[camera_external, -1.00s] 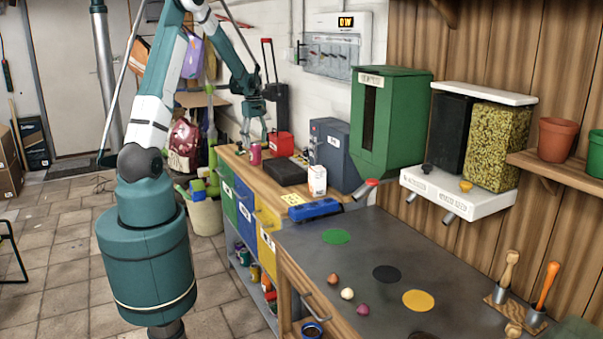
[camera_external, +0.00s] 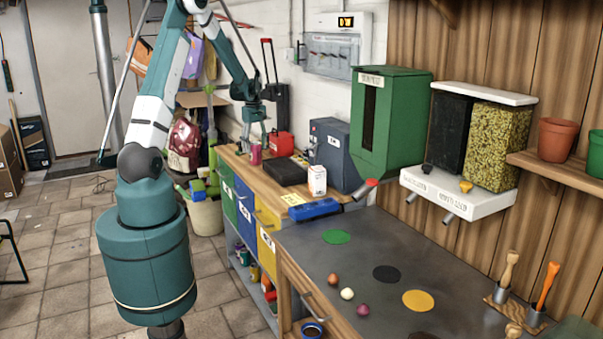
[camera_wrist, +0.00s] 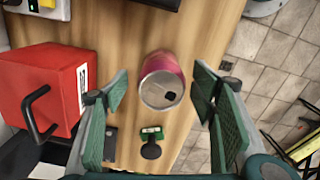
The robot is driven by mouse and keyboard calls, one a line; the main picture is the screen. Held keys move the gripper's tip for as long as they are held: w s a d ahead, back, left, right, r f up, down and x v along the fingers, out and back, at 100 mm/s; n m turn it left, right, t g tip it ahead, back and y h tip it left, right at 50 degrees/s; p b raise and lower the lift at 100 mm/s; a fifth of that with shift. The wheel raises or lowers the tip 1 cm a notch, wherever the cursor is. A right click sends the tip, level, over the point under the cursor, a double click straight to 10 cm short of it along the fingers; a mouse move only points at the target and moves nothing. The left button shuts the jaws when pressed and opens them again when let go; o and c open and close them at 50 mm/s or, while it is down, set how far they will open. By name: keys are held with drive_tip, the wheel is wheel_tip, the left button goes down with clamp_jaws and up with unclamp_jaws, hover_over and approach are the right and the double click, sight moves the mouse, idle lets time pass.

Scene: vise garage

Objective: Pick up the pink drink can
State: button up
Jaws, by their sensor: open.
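The pink drink can (camera_external: 256,154) stands upright near the far end of the wooden worktop. In the wrist view the pink can (camera_wrist: 163,80) shows its silver top, with a dark opening in the lid. My gripper (camera_external: 254,140) is over that end of the worktop in the external view, close to the can. In the wrist view my gripper (camera_wrist: 160,90) is open, with one green-padded finger to the left of the can and one to the right. The can lies between the two fingers, with a gap visible on both sides.
A red box with a black handle (camera_wrist: 45,95) stands left of the can; it also shows in the external view (camera_external: 281,144). A small black stamp-like object (camera_wrist: 151,143) is just below the can. A black case (camera_external: 286,171) lies nearby. The worktop edge is to the right.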

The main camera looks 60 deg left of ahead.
sight(255, 154)
drive_tip(key=shift+s+a+f, duration=0.1)
drive_tip(key=shift+f, duration=1.2)
drive_tip(key=shift+a+f, duration=0.1)
drive_tip(key=shift+f, duration=1.15)
drive_tip(key=c, duration=0.7)
